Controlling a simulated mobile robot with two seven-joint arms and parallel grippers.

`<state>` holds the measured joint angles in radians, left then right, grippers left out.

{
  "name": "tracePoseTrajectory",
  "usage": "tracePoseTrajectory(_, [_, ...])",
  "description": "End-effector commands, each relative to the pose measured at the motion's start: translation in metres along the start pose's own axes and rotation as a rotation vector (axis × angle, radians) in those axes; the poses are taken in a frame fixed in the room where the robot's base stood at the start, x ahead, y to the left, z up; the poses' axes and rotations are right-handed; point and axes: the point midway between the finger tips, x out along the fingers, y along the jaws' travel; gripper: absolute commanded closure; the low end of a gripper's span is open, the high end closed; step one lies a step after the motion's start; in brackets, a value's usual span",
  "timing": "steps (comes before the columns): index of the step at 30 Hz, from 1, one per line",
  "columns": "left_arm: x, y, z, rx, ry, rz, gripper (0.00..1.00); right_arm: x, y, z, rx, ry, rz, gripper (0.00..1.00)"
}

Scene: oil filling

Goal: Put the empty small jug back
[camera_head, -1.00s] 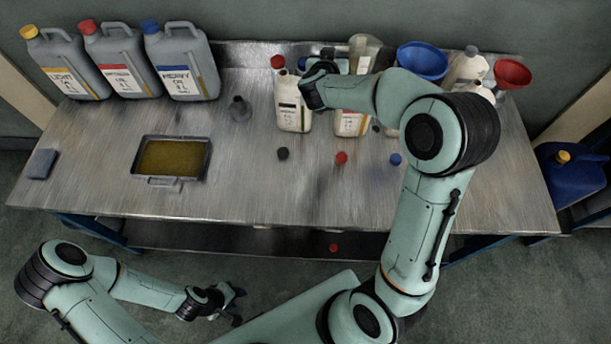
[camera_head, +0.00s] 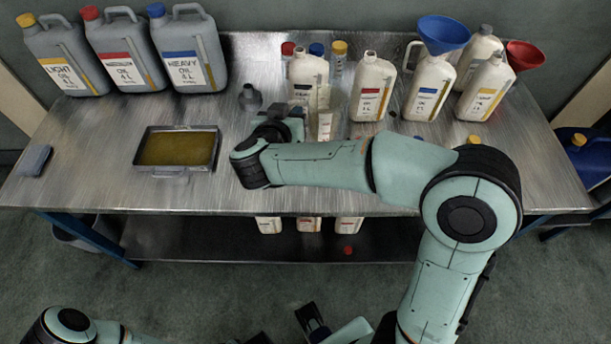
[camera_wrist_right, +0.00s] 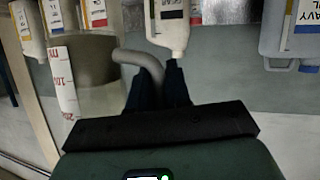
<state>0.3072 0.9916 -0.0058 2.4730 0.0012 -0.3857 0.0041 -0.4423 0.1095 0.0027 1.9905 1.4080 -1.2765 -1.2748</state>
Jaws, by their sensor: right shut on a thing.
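The small jug (camera_head: 325,118) is a see-through measuring jug with a white scale strip. It stands upright, as far as I can tell, in front of the white bottles in the head view. In the right wrist view the jug (camera_wrist_right: 92,85) is at the left, with its grey handle curving to the fingers. My right gripper (camera_wrist_right: 158,80) is shut on that handle. In the head view the right gripper (camera_head: 285,122) is partly hidden by its own wrist. Whether the jug touches the table cannot be told.
White bottles with black (camera_head: 303,75), red (camera_head: 372,85), blue and yellow labels stand behind the jug. A blue funnel (camera_head: 444,33) sits on the blue-label bottle.

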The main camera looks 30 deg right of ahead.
Motion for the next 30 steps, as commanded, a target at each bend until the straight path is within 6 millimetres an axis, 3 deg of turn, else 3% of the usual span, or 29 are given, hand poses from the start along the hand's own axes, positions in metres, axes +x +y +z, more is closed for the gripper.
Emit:
tracePoseTrajectory(9, [0.023, -0.008, -0.001, -0.001, -0.001, -0.001, 0.57, 0.031, -0.010, 0.077, -0.010, -0.003, 0.001, 1.00])
tracePoseTrajectory(15, [0.032, -0.009, -0.007, 0.000, 0.018, 0.003, 0.57, 0.048, -0.015, 0.118, -0.008, -0.003, 0.001, 1.00])
tracePoseTrajectory(25, [0.036, -0.009, -0.012, 0.002, 0.031, 0.006, 0.57, 0.058, -0.019, 0.142, -0.004, 0.000, 0.000, 1.00])
tracePoseTrajectory(30, [0.042, -0.010, -0.015, 0.002, 0.040, 0.008, 0.57, 0.068, -0.022, 0.166, -0.006, -0.002, 0.002, 1.00])
